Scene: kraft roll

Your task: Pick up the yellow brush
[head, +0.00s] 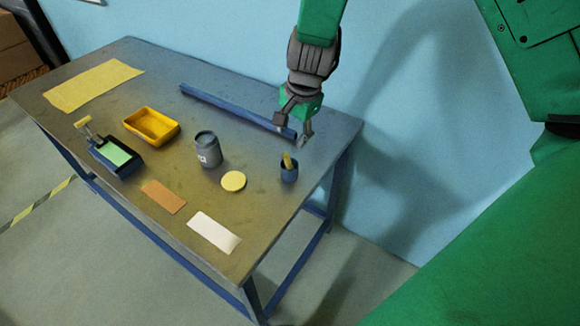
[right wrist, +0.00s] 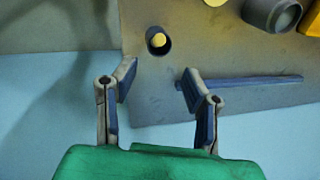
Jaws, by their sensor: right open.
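The yellow brush (head: 287,160) stands in a small dark blue cup (head: 289,175) near the right end of the table, its upper part sticking out of the rim. In the right wrist view the brush (right wrist: 158,40) shows as a yellow end inside the round cup (right wrist: 152,50); its lower part is hidden. My right gripper (head: 294,128) is open and empty above the table, up and slightly right of the cup in the head view. In the right wrist view its fingers (right wrist: 158,82) are spread, with the cup beyond the fingertips. My left gripper is not in view.
A long blue bar (head: 225,105) lies along the table's back. A grey canister (head: 207,150), yellow disc (head: 233,181), yellow tray (head: 152,125), and blue box with green pad (head: 115,155) stand left of the cup. Brown (head: 163,197) and white (head: 214,232) sheets lie in front.

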